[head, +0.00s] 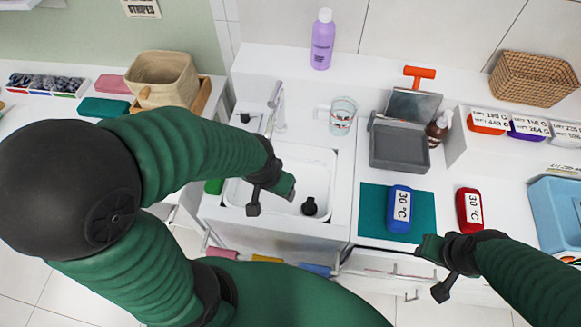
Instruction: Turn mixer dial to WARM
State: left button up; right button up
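A grey mixer tap (279,122) stands at the back of the white sink (329,180). A small dark part (245,118) sits on the ledge left of the tap; I cannot tell whether it is the dial. No WARM marking can be read. My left gripper (271,203) is over the left front of the sink, its fingers apart and nothing between them. It is in front of the tap, not touching it. My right gripper (434,270) is open and empty at the counter's front edge, below the red bottle.
A blue bottle (399,209) marked 30 °C lies on a teal mat (427,196), with a red bottle (469,210) to its right. A glass (342,115) and a grey open box (400,147) stand behind. A purple bottle (322,40) is on the back ledge.

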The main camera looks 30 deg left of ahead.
aim_at(245, 117)
jog(key=j+u, duration=0.15)
jog(key=j, duration=1.25)
